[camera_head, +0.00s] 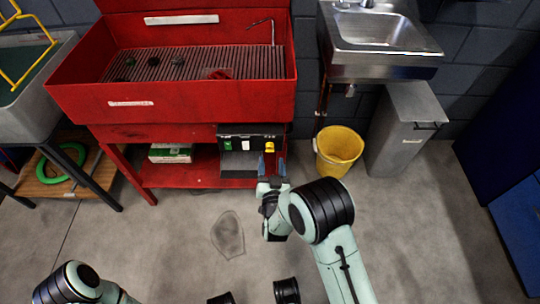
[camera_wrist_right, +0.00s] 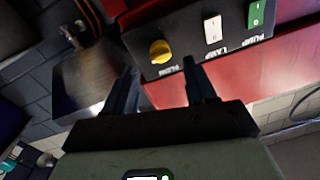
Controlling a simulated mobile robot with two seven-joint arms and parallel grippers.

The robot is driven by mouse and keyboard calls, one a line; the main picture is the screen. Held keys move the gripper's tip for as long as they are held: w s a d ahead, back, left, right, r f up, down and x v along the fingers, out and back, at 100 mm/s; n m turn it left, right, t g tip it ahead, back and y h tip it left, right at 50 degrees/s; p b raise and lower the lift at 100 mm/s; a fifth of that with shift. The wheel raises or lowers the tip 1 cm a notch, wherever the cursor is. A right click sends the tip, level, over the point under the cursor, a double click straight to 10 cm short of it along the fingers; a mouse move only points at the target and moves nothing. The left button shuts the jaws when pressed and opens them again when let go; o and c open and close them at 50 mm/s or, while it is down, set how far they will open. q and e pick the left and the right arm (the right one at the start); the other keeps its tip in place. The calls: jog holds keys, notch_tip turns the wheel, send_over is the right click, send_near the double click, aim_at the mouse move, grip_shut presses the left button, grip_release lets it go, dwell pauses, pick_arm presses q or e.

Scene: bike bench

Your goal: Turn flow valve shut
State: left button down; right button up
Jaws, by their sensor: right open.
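The flow valve is a yellow knob (camera_head: 270,145) on a black control panel (camera_head: 250,134) at the front right of the red parts washer. In the right wrist view the yellow knob (camera_wrist_right: 160,52) sits above the word FLOW, beside a white switch and a green switch. My right gripper (camera_head: 271,166) is open just in front of and below the panel. In the right wrist view its two fingers (camera_wrist_right: 158,80) are spread apart with nothing between them, and the knob lies beyond the gap. Part of my left arm shows at the bottom left, but its gripper is not seen.
The red parts washer (camera_head: 120,98) has a grated basin and a lower shelf holding a box (camera_head: 171,153). A yellow bucket (camera_head: 338,148), a grey bin (camera_head: 399,135) and a steel sink (camera_head: 378,62) stand to the right. The concrete floor around is mostly clear, with a stain.

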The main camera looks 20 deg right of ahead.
aim_at(270, 148)
pick_arm(q)
jog(key=shift+s+a+f+g+b, duration=0.1)
jog(key=shift+s+f+g+b, duration=0.15)
jog(key=shift+s, duration=0.35)
jog(key=shift+s+a+f+g+b, duration=0.1)
jog(key=shift+s+f+g+b, duration=0.1)
jog(key=shift+s+f, duration=0.3)
pick_arm(e)
jog(key=shift+x, duration=2.25)
pick_arm(q)
jog(key=shift+s+r, duration=0.1)
jog(key=shift+r, duration=0.05)
pick_arm(e)
jog(key=shift+c, duration=0.4)
jog(key=c, duration=1)
jog(key=shift+o, duration=0.2)
